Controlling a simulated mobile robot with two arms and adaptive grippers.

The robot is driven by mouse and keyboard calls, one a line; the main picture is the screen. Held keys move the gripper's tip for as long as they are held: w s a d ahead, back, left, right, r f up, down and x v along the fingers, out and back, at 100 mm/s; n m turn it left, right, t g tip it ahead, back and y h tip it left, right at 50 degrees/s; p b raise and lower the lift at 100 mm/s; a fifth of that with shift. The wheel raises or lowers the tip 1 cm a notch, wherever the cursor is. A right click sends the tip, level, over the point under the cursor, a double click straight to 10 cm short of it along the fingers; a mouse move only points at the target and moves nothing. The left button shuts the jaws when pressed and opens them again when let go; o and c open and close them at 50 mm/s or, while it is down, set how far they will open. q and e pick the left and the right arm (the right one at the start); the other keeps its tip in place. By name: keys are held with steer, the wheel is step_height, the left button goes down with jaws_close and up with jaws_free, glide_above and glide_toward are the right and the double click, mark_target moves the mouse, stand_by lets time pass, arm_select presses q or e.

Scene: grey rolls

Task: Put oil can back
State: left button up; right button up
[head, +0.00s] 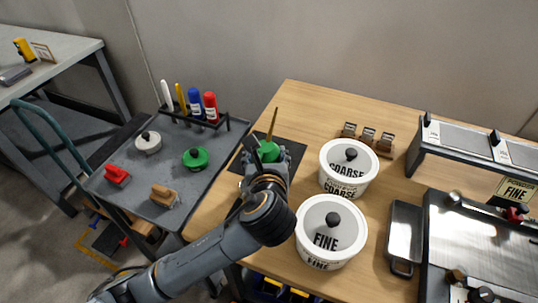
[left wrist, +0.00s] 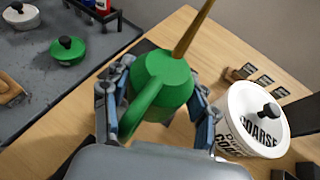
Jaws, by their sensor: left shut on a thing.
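The green oil can (left wrist: 160,82) with a brass spout shows large in the left wrist view, between the two fingers of my left gripper (left wrist: 157,120). In the head view, the oil can (head: 268,151) is partly hidden by my left gripper (head: 264,166), which is shut on it. The can appears upright, its spout pointing up. It is over or beside a dark mat (head: 290,152) at the wooden table's left edge. I cannot tell whether its base touches the mat. My right gripper is not in view.
White COARSE (head: 347,180) and FINE (head: 312,248) pots stand right of my left gripper. A grey cart (head: 135,185) on the left carries several bottles (head: 195,101), brushes and a green-lidded item (head: 195,159). A metal tray (head: 404,233) and a machine (head: 480,245) occupy the right.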

arm_select(q)
steer(key=d+r, duration=0.3)
steer(key=d, duration=0.4)
steer(key=w+a+f, duration=0.2)
steer(key=w, duration=0.1)
steer(key=w+a+f, duration=0.1)
steer(key=w+f, duration=0.2)
steer(key=w, duration=0.1)
steer(key=w+a+f, duration=0.2)
steer(key=w+f, duration=0.1)
steer(key=shift+w+a+f+b, duration=0.15)
steer(key=shift+w+a+b, duration=0.15)
steer(key=shift+w+a, duration=0.05)
steer(key=shift+w+a+f, duration=0.1)
steer(key=shift+w+f, duration=0.05)
steer(key=shift+f, duration=0.05)
steer(key=f, duration=0.4)
steer(key=shift+w+a, duration=0.2)
steer(key=shift+w, duration=0.1)
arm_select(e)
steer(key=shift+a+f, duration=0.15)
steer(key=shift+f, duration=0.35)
arm_select(q)
steer(key=o, duration=1.1)
steer(key=shift+f, duration=0.15)
